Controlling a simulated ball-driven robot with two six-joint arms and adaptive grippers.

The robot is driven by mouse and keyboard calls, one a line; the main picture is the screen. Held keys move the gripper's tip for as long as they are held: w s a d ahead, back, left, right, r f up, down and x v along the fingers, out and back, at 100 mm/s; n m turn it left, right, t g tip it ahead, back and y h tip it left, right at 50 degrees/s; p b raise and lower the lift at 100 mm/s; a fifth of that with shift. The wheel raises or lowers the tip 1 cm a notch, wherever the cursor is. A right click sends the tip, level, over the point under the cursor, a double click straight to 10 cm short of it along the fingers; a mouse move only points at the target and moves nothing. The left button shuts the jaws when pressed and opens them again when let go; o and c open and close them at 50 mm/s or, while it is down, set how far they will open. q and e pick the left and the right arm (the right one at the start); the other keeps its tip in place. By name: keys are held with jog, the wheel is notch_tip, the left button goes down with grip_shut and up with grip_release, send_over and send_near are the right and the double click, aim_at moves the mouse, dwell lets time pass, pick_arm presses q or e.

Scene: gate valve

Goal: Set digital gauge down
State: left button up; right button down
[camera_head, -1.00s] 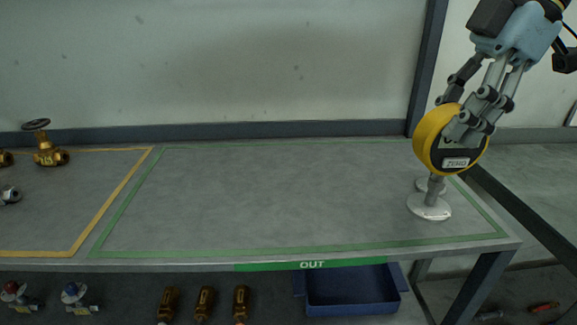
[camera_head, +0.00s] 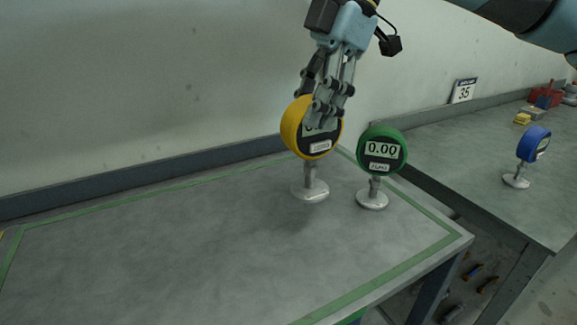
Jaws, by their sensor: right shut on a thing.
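The yellow digital gauge (camera_head: 293,126) is in my right gripper (camera_head: 326,106), whose fingers are shut on its round body. The gauge is upright, with its stem and pale round base (camera_head: 310,191) below. The base looks low over the grey bench top (camera_head: 180,235), with a soft shadow beneath it; a small gap seems to remain, though contact is hard to judge. The fingers hide part of the gauge's display. My left gripper is not in view.
A green digital gauge (camera_head: 382,149) reading 0.00 stands just right of the yellow one. Green tape (camera_head: 412,257) outlines the bench area, and its left part is clear.

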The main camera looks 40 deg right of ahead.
aim_at(311, 135)
notch_tip(311, 135, down, 3)
jog(key=shift+f, duration=0.8)
notch_tip(311, 135, down, 3)
jog(key=shift+r, duration=0.1)
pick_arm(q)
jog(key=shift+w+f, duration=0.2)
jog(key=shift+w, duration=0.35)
pick_arm(e)
jog(key=c, duration=0.9)
grip_release()
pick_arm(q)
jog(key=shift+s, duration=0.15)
pick_arm(e)
jog(key=shift+o, duration=0.2)
